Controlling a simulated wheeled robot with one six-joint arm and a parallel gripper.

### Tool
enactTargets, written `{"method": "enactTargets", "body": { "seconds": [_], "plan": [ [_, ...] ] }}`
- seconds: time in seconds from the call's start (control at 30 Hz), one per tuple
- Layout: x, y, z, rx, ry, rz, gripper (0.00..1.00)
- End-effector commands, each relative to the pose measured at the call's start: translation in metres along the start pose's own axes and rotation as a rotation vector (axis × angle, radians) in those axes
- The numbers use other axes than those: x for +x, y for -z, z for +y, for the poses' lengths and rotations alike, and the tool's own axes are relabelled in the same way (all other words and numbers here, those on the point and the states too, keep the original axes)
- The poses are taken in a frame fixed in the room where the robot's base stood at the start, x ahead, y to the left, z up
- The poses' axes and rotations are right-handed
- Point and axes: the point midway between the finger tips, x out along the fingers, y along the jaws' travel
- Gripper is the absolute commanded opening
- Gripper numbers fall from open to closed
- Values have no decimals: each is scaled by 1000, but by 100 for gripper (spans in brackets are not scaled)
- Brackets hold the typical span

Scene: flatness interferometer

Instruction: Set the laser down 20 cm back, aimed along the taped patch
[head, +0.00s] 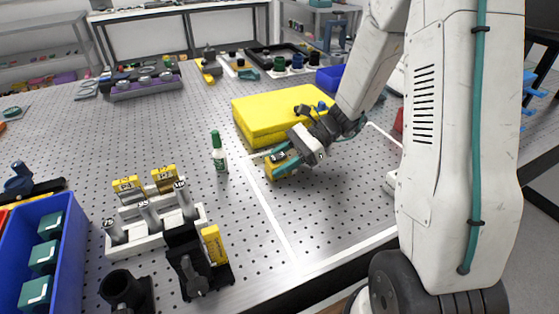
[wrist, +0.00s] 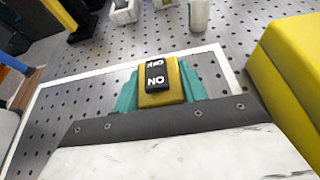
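My gripper (head: 284,162) is at the inner side of the taped patch's left edge, with its teal fingers on either side of a small yellow laser (head: 274,173). In the wrist view the laser (wrist: 172,83) sits between the teal fingers and bears a black label reading "ON". My gripper appears shut on it. I cannot tell whether the laser touches the table. The taped patch is a white tape outline (head: 268,213) on the perforated table; its tape also shows in the wrist view (wrist: 82,76). My arm hides part of the patch's right side.
A large yellow case (head: 262,112) stands right behind the gripper. A green bottle (head: 218,155) stands left of the patch. A rack of grey posts (head: 150,222), a black mount (head: 190,262) and a blue bin (head: 62,250) are at front left. The patch's middle is clear.

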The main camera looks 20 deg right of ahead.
Motion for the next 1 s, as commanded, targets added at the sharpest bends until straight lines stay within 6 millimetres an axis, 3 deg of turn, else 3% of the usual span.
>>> {"method": "enactTargets", "body": {
  "seconds": [0.03, 0.1, 0.47, 1.0],
  "plan": [
    [0, 0, 0, 1, 1, 0, 53],
    [-1, 0, 0, 1, 1, 0, 64],
    [-8, 0, -1, 1, 6, 1, 64],
    [-109, 0, 0, 1, 6, 0, 64]
  ]
}}
